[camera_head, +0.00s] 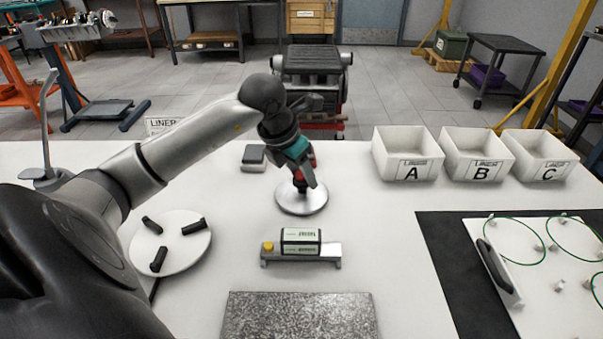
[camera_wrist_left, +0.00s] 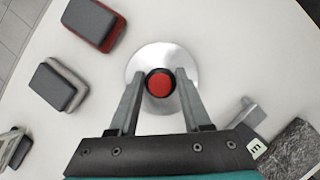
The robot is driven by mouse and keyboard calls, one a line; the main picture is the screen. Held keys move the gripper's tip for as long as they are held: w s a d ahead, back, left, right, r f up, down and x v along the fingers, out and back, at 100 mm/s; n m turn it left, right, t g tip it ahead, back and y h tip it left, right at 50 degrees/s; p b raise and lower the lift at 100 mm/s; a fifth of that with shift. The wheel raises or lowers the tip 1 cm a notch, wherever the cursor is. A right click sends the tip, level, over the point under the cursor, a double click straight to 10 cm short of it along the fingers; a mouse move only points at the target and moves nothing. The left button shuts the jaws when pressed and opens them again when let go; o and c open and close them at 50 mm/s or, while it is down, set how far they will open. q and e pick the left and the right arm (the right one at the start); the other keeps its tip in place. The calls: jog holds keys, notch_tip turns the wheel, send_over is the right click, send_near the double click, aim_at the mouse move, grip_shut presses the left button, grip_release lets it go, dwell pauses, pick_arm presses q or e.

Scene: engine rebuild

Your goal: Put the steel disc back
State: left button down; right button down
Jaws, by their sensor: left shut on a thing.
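The steel disc (camera_head: 290,204) is a shiny round plate with an upright knob in its middle, near the centre of the white table. It also shows in the left wrist view (camera_wrist_left: 180,60), where the knob's red top (camera_wrist_left: 159,84) sits between my fingers. My left gripper (camera_head: 304,184) reaches down over the disc from the left and is shut on its knob. It also shows in the left wrist view (camera_wrist_left: 160,88). The disc looks level and at or very near the tabletop; I cannot tell if it touches. My right gripper is not in view.
A grey block (camera_head: 254,155) lies behind the disc. A round white plate (camera_head: 188,257) with black pieces is at left. A boxed stand (camera_head: 300,260) and a speckled plate (camera_head: 300,315) are in front. Bins A (camera_head: 404,152), B (camera_head: 474,152) and C (camera_head: 538,158) stand right.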

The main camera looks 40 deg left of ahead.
pick_arm(q)
jog(key=shift+f, duration=0.1)
jog(key=shift+c, duration=1.8)
grip_release()
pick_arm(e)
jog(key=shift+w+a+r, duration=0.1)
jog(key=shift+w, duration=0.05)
pick_arm(q)
jog(key=p+v, duration=0.2)
jog(key=v, duration=1)
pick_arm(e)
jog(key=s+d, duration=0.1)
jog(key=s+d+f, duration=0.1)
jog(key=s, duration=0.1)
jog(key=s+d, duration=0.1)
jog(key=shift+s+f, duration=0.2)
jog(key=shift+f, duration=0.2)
